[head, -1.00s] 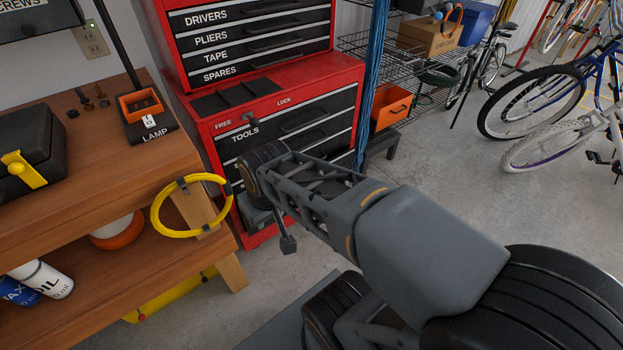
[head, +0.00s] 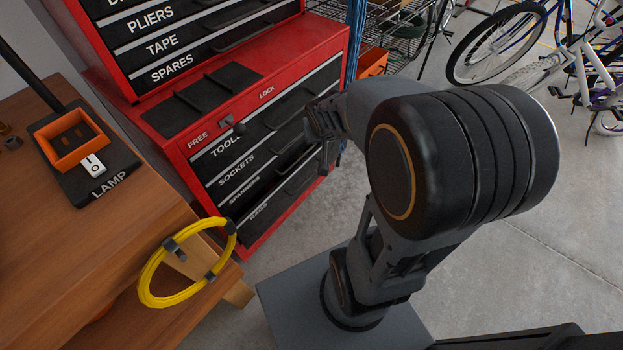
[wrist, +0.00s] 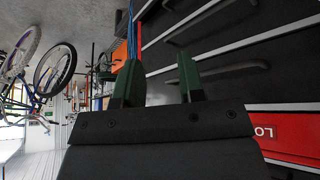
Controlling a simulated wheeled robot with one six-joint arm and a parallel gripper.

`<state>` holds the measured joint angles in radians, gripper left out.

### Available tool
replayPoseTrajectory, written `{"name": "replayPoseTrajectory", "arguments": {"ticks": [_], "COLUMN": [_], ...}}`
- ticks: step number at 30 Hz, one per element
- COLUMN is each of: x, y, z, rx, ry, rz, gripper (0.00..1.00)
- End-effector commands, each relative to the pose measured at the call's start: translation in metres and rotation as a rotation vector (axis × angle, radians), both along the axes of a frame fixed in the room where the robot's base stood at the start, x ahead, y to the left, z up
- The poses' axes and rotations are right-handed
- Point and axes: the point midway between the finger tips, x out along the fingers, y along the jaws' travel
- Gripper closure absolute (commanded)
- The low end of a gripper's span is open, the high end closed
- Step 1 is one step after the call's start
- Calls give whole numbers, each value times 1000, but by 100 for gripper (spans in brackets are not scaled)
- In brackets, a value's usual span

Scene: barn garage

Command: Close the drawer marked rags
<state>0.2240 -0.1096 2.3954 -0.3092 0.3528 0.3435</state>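The red tool chest (head: 329,50) has a stack of black drawers in its lower part, labelled from the top TOOLS, SOCKETS and SPANNERS. The bottom drawer (head: 262,208) has a small label that looks like RAGS but is hard to read. I cannot tell from here how far it stands out. My gripper (head: 325,150) is in front of the right part of the drawers, partly behind my own arm. In the wrist view my gripper (wrist: 160,76) is open and empty, its two green fingers apart.
A wooden bench (head: 60,240) stands at the left, with a lamp base (head: 95,165) on it and a yellow cable coil (head: 155,270) at its corner. An orange bin (head: 373,62) and bicycles (head: 500,40) stand beyond the chest. Concrete floor is clear at right.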

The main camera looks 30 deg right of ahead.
Motion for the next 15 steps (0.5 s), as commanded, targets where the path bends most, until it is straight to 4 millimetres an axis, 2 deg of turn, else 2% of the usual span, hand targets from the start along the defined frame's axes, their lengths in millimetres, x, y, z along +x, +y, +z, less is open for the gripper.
{"name": "replayPoseTrajectory", "arguments": {"ticks": [1, 3, 5, 6, 10, 12, 15], "x": [16, 38, 51, 56, 60, 55, 41], "y": [-24, -52, -71, -82, -100, -100, -95], "z": [-36, -71, -104, -127, -199, -233, -271], "rx": [7, 37, 95, 145, 371, 520, 739], "ry": [-39, -128, -198, -243, -370, -425, -486], "rz": [-46, -90, -114, -127, -164, -185, -219], "gripper": [64, 64, 64, 64, 64, 64, 64]}}
